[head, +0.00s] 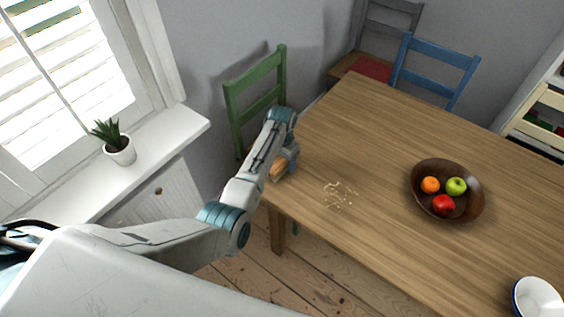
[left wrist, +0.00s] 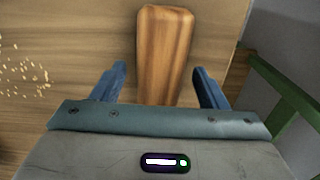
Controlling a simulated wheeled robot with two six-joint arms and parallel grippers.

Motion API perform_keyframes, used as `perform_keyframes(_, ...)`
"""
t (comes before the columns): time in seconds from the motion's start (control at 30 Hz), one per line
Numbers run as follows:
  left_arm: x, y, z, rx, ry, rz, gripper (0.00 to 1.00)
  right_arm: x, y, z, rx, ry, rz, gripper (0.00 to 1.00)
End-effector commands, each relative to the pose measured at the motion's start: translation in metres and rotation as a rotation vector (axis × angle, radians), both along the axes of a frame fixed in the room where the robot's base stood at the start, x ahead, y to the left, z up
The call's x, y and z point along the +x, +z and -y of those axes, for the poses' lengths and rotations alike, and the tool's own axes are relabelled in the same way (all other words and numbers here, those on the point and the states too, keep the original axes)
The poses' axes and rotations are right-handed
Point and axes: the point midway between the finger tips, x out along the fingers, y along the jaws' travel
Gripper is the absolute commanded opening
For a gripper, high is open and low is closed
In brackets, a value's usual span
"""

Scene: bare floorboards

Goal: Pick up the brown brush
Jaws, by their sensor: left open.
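The brown brush (left wrist: 164,45) shows its wooden back in the left wrist view. It extends from the top of the picture down between the two blue fingers of my open left gripper (left wrist: 158,88), with a gap to each finger. In the head view the brush (head: 279,168) is partly hidden by my left gripper (head: 284,165) at the table's left corner. The brush's underside is hidden. My right gripper is in neither view.
The wooden table (head: 375,130) holds scattered crumbs (head: 340,195), a brown fruit bowl (head: 420,203) and a white bowl (head: 537,298). A green chair (head: 256,100) stands close behind my left arm. A potted plant (head: 119,150) stands on the windowsill.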

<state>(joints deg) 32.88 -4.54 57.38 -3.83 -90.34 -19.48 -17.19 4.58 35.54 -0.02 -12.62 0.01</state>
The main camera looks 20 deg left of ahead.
Motion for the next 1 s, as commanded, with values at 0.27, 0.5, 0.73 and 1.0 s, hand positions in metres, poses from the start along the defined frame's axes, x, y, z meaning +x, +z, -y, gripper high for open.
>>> perform_keyframes(0.27,-0.0004,-0.0145,0.0002,0.0,0.0,0.001,0.67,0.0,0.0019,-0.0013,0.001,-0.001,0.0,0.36)
perform_keyframes(0.5,-0.0004,-0.0142,0.0002,0.0,0.0,0.0,0.44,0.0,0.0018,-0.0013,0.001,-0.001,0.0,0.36)
perform_keyframes(0.73,-0.0003,-0.0138,0.0001,0.0,0.0,0.001,0.17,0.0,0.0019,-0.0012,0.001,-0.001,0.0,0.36)
perform_keyframes(1.0,-0.0001,-0.0108,-0.0001,0.0,0.0,0.001,0.17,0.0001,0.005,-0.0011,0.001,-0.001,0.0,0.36)
